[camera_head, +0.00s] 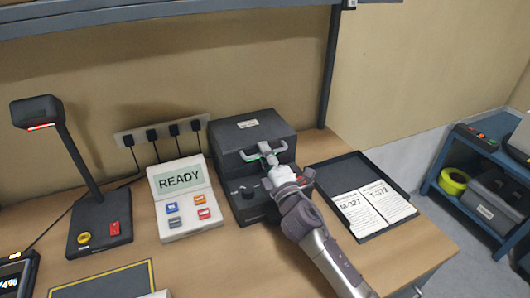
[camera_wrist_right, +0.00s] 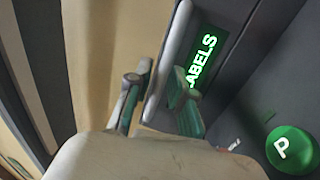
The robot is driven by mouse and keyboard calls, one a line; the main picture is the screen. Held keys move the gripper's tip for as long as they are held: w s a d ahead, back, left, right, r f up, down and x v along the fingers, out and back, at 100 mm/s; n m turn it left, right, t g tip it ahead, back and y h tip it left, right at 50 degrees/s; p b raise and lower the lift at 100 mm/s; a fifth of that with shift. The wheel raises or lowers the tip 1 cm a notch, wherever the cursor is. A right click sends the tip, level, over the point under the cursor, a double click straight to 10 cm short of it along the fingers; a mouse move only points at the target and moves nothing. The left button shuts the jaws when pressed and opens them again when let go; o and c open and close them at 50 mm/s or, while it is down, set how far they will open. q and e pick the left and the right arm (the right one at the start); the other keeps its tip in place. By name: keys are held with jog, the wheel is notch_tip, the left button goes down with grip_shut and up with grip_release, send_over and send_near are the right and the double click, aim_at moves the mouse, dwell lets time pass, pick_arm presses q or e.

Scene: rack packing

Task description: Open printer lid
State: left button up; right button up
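The printer (camera_head: 245,133) is a dark grey box at the back of the desk, with its lid down. My right gripper (camera_head: 264,152) is at the front of the lid, fingers apart. In the right wrist view, the right gripper's (camera_wrist_right: 157,92) two green-padded fingers stand either side of a light grey bar (camera_wrist_right: 172,58) along the lid's front edge. A gap shows between the left finger and the bar; I cannot tell whether the right finger touches it. A green "LABELS" display (camera_wrist_right: 203,62) and a round green "P" button (camera_wrist_right: 289,149) are beside it. My left gripper is not in view.
A white "READY" panel (camera_head: 178,182) with coloured buttons stands left of the printer. A black tray (camera_head: 340,172) with printed labels lies to the right. A scanner stand (camera_head: 75,150) is at the left. A shelf edge (camera_head: 150,17) runs overhead.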

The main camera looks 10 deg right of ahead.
grip_shut()
dwell(0.3)
